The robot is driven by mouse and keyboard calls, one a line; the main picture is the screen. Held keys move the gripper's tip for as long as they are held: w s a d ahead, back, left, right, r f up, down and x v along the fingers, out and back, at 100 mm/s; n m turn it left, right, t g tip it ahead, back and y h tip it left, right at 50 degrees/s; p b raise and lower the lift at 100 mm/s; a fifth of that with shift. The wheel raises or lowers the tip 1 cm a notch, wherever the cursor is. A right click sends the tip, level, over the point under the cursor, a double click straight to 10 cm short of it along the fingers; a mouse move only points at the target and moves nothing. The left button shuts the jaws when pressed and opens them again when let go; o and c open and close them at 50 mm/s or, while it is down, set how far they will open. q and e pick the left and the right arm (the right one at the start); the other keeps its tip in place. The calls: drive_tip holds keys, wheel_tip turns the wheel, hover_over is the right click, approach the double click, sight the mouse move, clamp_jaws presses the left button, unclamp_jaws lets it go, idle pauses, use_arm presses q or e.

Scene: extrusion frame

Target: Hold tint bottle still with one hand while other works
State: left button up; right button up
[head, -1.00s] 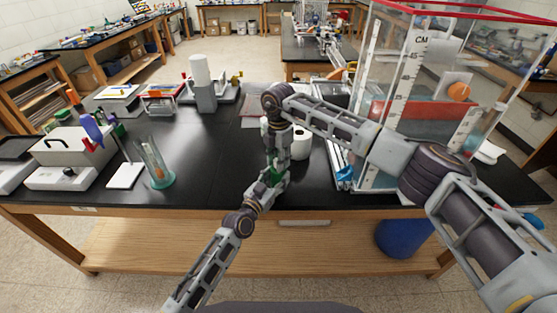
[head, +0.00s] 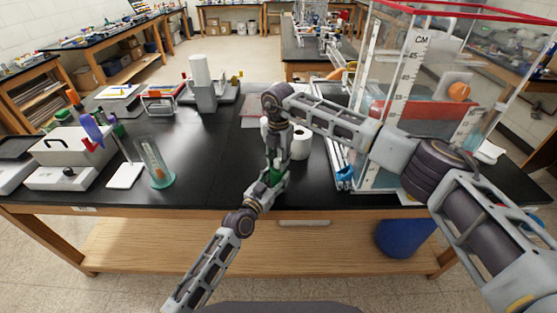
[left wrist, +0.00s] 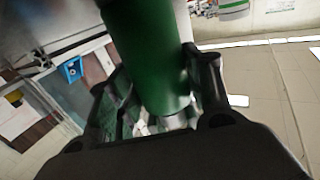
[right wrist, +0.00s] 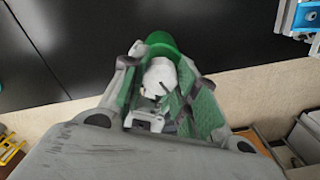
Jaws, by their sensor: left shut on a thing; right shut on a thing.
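The tint bottle (head: 274,177) is green and stands between my two grippers above the front edge of the black bench. My left gripper (head: 272,183) is shut on its body from below. The green body also fills the middle of the left wrist view (left wrist: 150,60). My right gripper (head: 276,158) comes down from above and is shut on the white cap (right wrist: 165,78) at the bottle's top. In the right wrist view the green bottle (right wrist: 160,42) shows past the cap. The fingers hide part of both.
A white roll (head: 300,143) stands just right of the grippers. A clear tank (head: 395,100) with a red rim is on the right.

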drive_tip(key=n, duration=0.3)
drive_tip(key=shift+n, duration=0.4)
drive_tip(key=n, duration=0.7)
drive_tip(key=shift+n, duration=0.4)
drive_tip(key=n, duration=0.3)
drive_tip(key=shift+n, duration=0.3)
use_arm(q)
drive_tip(key=shift+a, duration=0.1)
use_arm(e)
drive_tip(key=n, duration=0.3)
drive_tip(key=shift+d+n, duration=0.1)
drive_tip(key=shift+n, duration=0.3)
drive_tip(key=n, duration=0.3)
drive_tip(key=shift+n, duration=0.4)
drive_tip(key=n, duration=0.3)
drive_tip(key=shift+w+n, duration=0.1)
drive_tip(key=shift+n, duration=2)
drive_tip(key=shift+d, duration=0.1)
